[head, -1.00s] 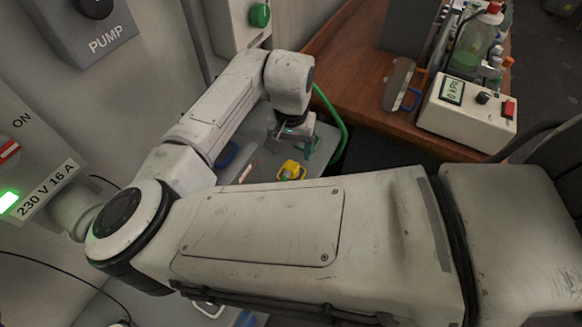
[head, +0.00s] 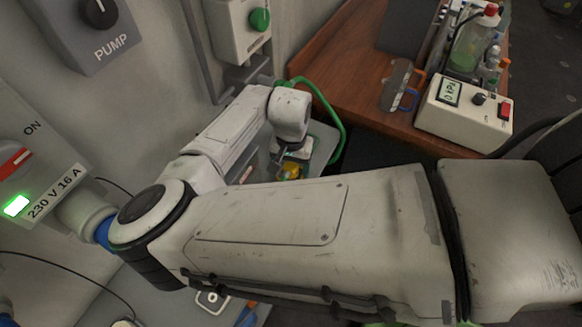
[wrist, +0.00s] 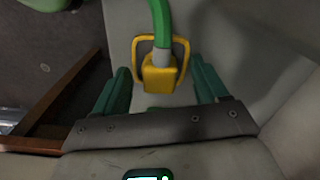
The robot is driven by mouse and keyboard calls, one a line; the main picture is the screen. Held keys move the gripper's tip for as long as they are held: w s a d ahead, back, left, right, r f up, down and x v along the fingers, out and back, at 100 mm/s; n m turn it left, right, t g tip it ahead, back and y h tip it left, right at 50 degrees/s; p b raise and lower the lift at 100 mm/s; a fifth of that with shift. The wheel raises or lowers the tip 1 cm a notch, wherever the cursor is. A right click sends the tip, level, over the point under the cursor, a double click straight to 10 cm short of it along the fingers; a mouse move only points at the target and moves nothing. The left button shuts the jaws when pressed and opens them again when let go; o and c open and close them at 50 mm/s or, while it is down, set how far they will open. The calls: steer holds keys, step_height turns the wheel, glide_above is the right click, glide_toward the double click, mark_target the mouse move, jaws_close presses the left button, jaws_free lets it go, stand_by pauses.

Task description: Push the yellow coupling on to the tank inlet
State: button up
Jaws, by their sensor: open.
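The yellow coupling (wrist: 160,76) has a square block and a looped yellow handle. A green hose (wrist: 162,25) runs from its grey neck in the wrist view. My gripper (wrist: 160,70) is open, with one green finger on each side of the coupling. Gaps show between the fingers and the block, so it is not clamped. In the head view the coupling (head: 290,172) lies low on the grey surface, partly hidden under my gripper (head: 293,160). I cannot make out the tank inlet in either view.
A wooden bench (head: 360,75) at the back right carries a meter box (head: 465,112) and a bottle of green liquid (head: 470,48). The green hose (head: 338,115) arches beside the bench edge. A wall with pump panel (head: 90,30) and switches stands close on the left.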

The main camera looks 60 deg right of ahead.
steer(key=shift+c, duration=0.2)
steer(key=c, duration=1)
steer(key=shift+c, duration=0.2)
steer(key=shift+r, duration=0.4)
steer(key=s+r+b, duration=0.3)
steer(key=s+r, duration=0.9)
steer(key=s, duration=0.2)
steer(key=shift+d, duration=0.4)
